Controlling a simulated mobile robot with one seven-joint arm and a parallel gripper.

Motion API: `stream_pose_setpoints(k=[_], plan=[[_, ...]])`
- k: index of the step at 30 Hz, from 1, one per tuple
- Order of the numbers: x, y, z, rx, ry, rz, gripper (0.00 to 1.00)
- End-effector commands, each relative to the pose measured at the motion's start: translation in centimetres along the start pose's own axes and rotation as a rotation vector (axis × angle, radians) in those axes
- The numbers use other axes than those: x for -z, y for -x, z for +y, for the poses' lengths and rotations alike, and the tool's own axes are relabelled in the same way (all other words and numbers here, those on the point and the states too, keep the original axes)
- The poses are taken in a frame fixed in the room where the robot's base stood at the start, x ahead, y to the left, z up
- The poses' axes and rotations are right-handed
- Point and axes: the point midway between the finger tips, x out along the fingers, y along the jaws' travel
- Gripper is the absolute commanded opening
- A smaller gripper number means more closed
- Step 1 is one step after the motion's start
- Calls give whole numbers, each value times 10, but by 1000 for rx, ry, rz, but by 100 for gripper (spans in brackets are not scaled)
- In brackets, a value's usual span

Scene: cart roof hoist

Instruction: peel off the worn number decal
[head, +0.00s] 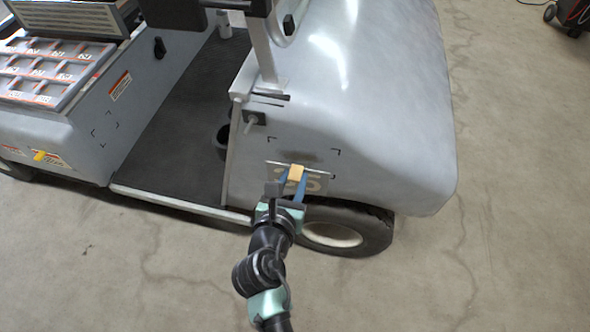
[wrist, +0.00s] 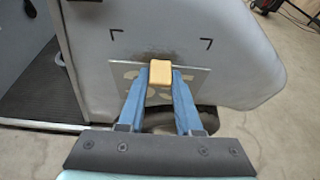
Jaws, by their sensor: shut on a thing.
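The worn number decal (head: 315,184) is a grey panel with pale, faded digits on the cart's front side, just above the front wheel. It also shows in the wrist view (wrist: 201,80), partly hidden behind my fingers. A small orange-yellow tab (wrist: 160,72) stands at the decal's upper middle. My gripper (head: 295,176) has its blue fingertips shut on this tab, one on each side. Black corner marks (head: 336,152) and a dark smudge (wrist: 160,57) show on the bare body above the decal. I cannot tell how much of the decal's lower edge still sticks.
The front tyre (head: 345,228) is close below my gripper. A tray of number plates (head: 55,68) lies on the cart at the left. Another bracketed spot (head: 105,128) and a yellow tab (head: 42,156) are on the cart's rear side.

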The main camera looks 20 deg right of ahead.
Motion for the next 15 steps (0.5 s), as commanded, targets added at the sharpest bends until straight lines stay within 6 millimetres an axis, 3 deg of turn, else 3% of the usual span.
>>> stream_pose_setpoints(k=[15], plan=[[11, 29, 0, -1, 0, 0, 0]])
